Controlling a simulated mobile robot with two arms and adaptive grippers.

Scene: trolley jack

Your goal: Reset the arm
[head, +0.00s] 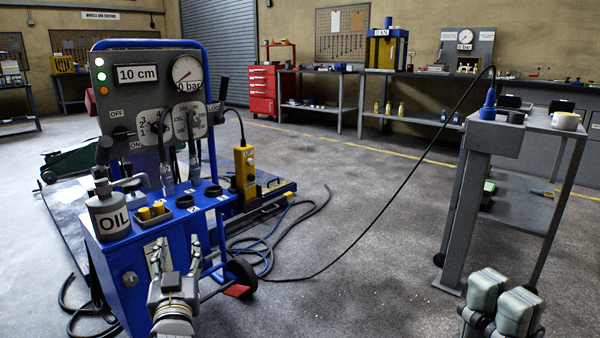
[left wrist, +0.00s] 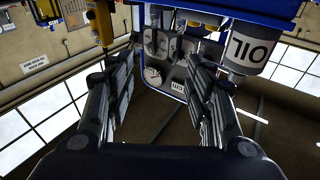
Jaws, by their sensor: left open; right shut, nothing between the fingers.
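A blue jack cart (head: 140,265) stands at the left with a grey control panel (head: 150,95). The panel display (head: 138,74) reads 10 cm and its round gauge (head: 187,72) reads 0 bar. Below them are an OFF/ON switch and numbered dials. Upright levers and a grey OIL can (head: 108,217) sit on the cart top. My left gripper (head: 174,252) is open and empty in front of the cart. In the left wrist view its fingers (left wrist: 160,100) are spread, with the panel beyond them upside down. My right gripper (head: 501,300) is shut at the lower right, away from the cart.
A yellow pendant (head: 245,167) hangs beside the cart. A grey table (head: 520,122) stands at the right, with a black cable running from it to the floor. Cables and a red pedal (head: 238,291) lie near the cart. The middle floor is otherwise open.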

